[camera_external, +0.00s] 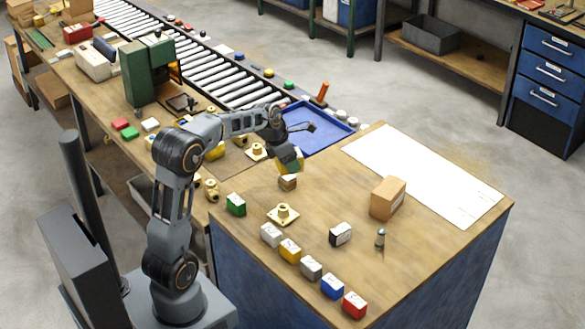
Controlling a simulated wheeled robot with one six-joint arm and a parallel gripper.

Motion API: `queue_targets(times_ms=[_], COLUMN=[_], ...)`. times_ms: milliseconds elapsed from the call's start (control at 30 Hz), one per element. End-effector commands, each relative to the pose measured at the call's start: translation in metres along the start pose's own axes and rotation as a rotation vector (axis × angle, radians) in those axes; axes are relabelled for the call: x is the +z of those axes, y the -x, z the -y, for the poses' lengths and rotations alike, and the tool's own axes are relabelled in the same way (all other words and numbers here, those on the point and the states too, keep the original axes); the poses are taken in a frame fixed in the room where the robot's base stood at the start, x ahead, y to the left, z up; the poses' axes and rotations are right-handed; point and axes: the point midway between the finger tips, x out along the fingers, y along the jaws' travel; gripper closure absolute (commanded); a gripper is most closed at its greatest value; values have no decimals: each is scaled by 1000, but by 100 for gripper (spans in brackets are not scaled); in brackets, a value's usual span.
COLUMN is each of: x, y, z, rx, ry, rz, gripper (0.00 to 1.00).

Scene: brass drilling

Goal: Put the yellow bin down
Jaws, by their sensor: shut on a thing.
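My gripper (286,153) is above the near wooden worktop, close to the front corner of the blue tray. It is shut on a small yellow bin (291,167), partly hidden by the fingers. The bin hangs just above a small brown block-like box (288,182); I cannot tell whether they touch.
A row of small bins (311,267) lines the worktop's near edge. A green bin (236,204), a brass flanged part (283,214), a black-and-white bin (340,234), a small cylinder (380,237) and a cardboard box (388,198) stand around. A white sheet (425,170) lies bare.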

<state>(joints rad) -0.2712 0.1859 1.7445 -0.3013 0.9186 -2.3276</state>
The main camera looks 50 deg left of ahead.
Motion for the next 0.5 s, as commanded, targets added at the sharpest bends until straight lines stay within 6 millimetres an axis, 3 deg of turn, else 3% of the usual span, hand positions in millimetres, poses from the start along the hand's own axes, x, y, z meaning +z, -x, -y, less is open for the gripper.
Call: queue_targets(times_ms=[367,500], x=[53,59], y=[-62,-93], z=[-45,-56], rx=[-1,-2], ry=[2,2], rz=[-2,-2], gripper=[64,64])
